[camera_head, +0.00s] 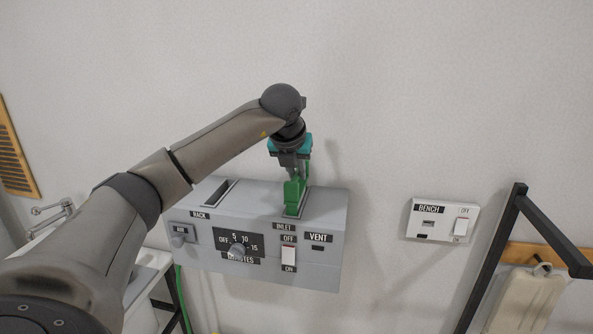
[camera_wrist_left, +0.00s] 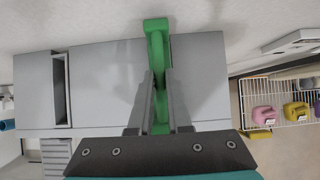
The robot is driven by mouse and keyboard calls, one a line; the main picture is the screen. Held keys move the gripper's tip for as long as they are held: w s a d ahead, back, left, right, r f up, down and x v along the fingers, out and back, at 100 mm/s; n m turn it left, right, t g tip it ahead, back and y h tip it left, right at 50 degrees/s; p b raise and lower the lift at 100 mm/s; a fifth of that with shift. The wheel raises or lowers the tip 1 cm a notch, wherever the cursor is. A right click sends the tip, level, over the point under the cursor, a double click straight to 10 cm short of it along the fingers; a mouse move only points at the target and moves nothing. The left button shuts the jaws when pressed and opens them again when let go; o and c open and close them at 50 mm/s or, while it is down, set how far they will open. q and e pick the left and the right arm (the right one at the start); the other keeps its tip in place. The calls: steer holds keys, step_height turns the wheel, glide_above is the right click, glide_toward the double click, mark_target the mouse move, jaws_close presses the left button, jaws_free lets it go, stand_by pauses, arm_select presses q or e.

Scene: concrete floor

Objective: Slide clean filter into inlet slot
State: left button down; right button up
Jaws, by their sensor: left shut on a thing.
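The green filter (camera_head: 292,194) is gripped by my left gripper (camera_head: 301,172) above the right part of a grey wall box (camera_head: 205,253). Its lower end meets the inlet slot (camera_head: 299,212), whose pale rim shows beside it; how deep it sits I cannot tell. In the left wrist view the green filter (camera_wrist_left: 154,42) lies between the two dark fingers of my left gripper (camera_wrist_left: 160,85), with its end showing beyond them. My right gripper is out of view.
A second, empty-looking slot (camera_head: 222,191), labelled RACK, is on the box's left. The front has a dial (camera_head: 237,249) and a switch (camera_head: 288,256). A BENCH panel (camera_head: 442,220) is on the wall to the right. A black frame (camera_head: 500,235) stands far right.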

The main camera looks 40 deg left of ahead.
arm_select(q)
steer(key=shift+f+b, duration=1.05)
steer(key=shift+f, duration=0.35)
steer(key=c, duration=0.8)
jaws_free()
steer(key=v, duration=1.5)
steer(key=shift+s+d+r, duration=0.1)
steer(key=shift+d+r, duration=0.05)
